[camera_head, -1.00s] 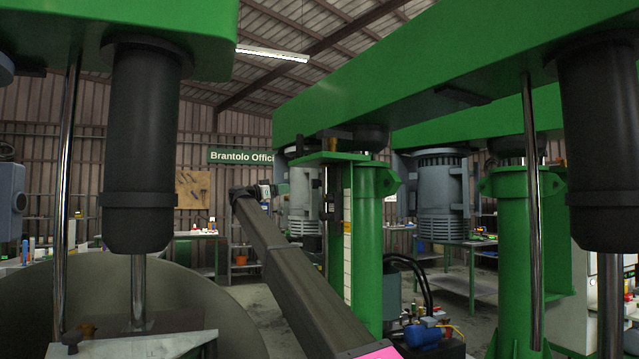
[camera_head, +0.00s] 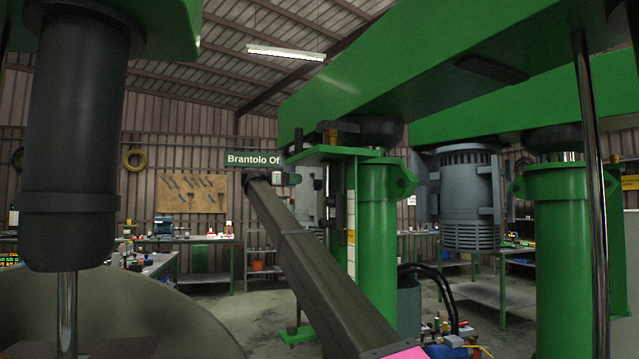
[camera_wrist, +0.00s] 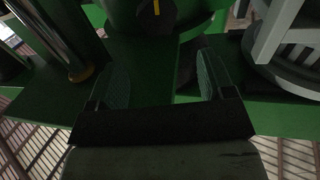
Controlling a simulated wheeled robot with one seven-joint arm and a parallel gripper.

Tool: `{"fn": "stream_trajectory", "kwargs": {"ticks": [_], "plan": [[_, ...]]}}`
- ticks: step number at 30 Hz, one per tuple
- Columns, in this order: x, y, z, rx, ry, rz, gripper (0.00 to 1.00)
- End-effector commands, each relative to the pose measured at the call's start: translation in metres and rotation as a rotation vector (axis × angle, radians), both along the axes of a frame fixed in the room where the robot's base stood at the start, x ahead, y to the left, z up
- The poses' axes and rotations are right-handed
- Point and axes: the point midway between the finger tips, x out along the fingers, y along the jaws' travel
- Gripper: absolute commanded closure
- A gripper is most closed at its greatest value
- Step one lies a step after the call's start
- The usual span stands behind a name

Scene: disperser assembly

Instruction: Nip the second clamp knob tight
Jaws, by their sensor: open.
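In the wrist view my gripper (camera_wrist: 161,65) is open, its two ribbed pads well apart with nothing between them. A dark rounded part (camera_wrist: 150,18) with a yellow mark lies beyond the fingertips at the top; I cannot tell whether it is the clamp knob. In the head view my arm reaches up toward the green machine column (camera_head: 376,245), with its wrist end small beside it. A dark clamp-like part (camera_head: 330,127) with a brass-coloured piece sits on the green bracket above. I cannot pick out the second clamp knob for certain.
A green beam (camera_head: 400,75) spans overhead. A grey motor (camera_head: 462,200) hangs to the right, and a polished rod (camera_head: 593,200) stands nearer. A black cylinder (camera_head: 70,130) and a large bowl (camera_head: 120,310) are at the left. Benches line the back wall.

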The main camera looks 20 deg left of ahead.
Motion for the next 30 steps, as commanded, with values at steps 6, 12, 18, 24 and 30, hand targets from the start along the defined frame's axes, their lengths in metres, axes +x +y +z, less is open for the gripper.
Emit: {"fn": "stream_trajectory", "kwargs": {"ticks": [6,12,18,24,30], "plan": [[0.017,-0.029,0.0,0.001,-0.001,-0.001,0.25],[0.035,-0.06,0.0,0.0,-0.001,-0.001,0.25],[0.048,-0.079,0.0,0.0,-0.001,0.0,0.25],[0.05,-0.082,0.0,0.0,-0.001,0.001,0.25],[0.05,-0.082,0.0,0.0,-0.001,0.001,0.54]]}}
